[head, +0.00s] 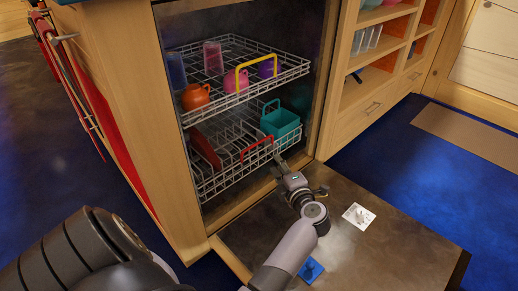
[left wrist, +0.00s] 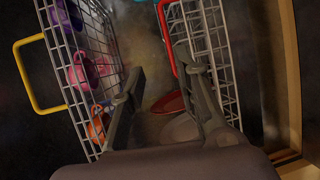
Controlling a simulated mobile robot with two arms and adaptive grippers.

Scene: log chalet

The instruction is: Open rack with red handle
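The lower wire rack (head: 215,181) with the red handle (head: 257,149) sits inside the open dishwasher. My left gripper (head: 281,163) is at the right end of the red handle, in front of the rack. In the left wrist view the red handle (left wrist: 165,32) runs down beside the right finger of the gripper (left wrist: 157,76), on its inner side. The fingers are spread apart, and I cannot tell whether one touches the handle. My right gripper is not in view.
The upper rack (head: 262,86) with a yellow handle (head: 243,72) holds cups and an orange pot (head: 195,97). The lower rack holds a teal basket (head: 281,122) and a red plate (head: 205,149). The dropped door (head: 390,250) lies below my forearm. Wooden shelves (head: 375,75) stand at right.

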